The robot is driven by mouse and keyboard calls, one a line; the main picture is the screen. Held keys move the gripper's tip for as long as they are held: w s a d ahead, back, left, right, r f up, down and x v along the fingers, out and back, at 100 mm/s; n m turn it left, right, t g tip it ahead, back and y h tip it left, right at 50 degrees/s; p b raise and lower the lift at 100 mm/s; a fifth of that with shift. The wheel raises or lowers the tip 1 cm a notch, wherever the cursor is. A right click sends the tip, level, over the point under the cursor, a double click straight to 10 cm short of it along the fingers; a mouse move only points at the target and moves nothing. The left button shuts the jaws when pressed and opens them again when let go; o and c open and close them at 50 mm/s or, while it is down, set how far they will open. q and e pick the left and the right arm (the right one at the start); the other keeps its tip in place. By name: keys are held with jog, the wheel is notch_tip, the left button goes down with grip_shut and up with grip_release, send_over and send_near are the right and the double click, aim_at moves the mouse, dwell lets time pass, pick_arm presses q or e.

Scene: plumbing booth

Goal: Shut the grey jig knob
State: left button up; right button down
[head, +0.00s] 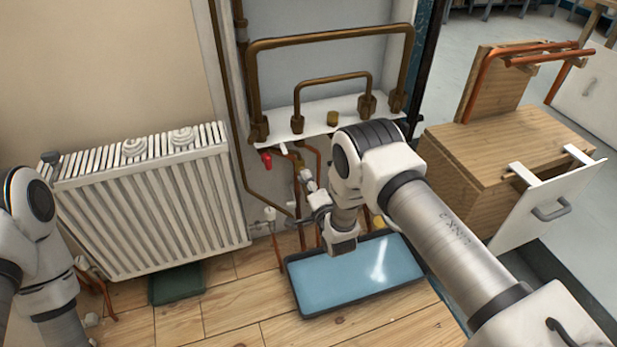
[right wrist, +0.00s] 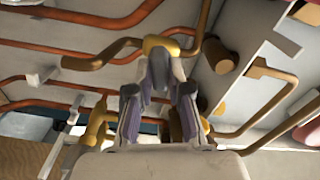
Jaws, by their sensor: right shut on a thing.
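My right gripper (head: 306,184) reaches in under the white pipe shelf, beside the vertical pipes. In the right wrist view its two fingers (right wrist: 160,72) converge on a small grey piece, which looks like the grey jig knob (right wrist: 158,63). This piece sits against a brass-coloured fitting (right wrist: 166,43). The fingers cover most of the knob, so I cannot tell how far it is turned. In the head view the knob is too small and hidden to make out. My left arm shows at the left edge, but its gripper is out of view.
A red valve handle (head: 266,160) hangs close left of the right gripper, under the white shelf (head: 300,122). A blue tray (head: 296,287) lies on the floor below. A white radiator (head: 150,205) stands at left, a wooden bench (head: 500,150) at right. Brass pipes crowd the wrist view.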

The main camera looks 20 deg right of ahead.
jog(key=shift+w+d+r+m+p, duration=0.1)
jog(key=shift+r+m+p, duration=0.1)
jog(key=shift+m, duration=0.6)
jog(key=shift+w+r+m+p, duration=0.1)
jog(key=shift+m+p, duration=0.05)
jog(key=shift+m, duration=0.65)
jog(key=c, duration=1.1)
grip_release()
jog(key=shift+f, duration=0.2)
jog(key=shift+s+f, duration=0.1)
